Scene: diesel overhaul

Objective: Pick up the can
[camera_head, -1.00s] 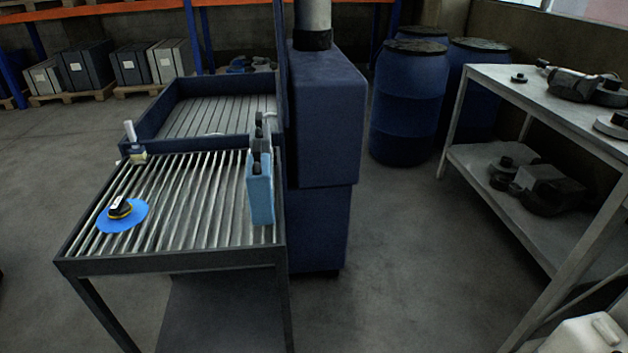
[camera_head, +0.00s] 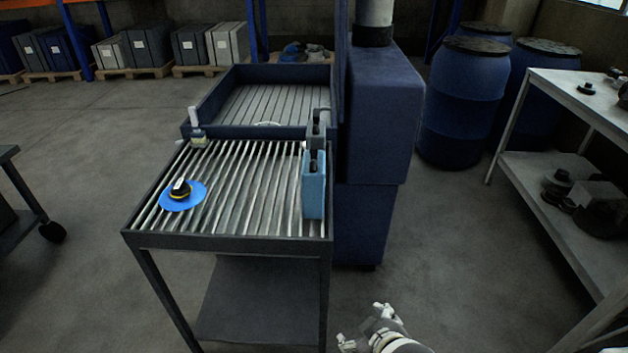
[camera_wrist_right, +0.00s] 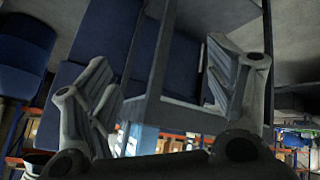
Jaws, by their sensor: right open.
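A light blue upright can (camera_head: 314,188) with a dark top stands at the right edge of the slatted roller table (camera_head: 228,243) in the head view. A grey upright container (camera_head: 318,127) is close behind it. My right gripper (camera_head: 362,327) is at the bottom of the head view, in front of the table and apart from the can. In the right wrist view, its two fingers (camera_wrist_right: 165,100) are spread with nothing held between them. A small light blue patch (camera_wrist_right: 131,140) shows by the left finger; I cannot tell if it is the can. My left gripper is not in view.
A blue disc tool (camera_head: 183,194) lies on the table's left part, and a small white-topped bottle (camera_head: 197,128) stands at its back. A tall blue cabinet (camera_head: 378,125) adjoins the table's right side. Blue barrels (camera_head: 459,100) and a workbench (camera_head: 580,96) are at right. Floor in front is clear.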

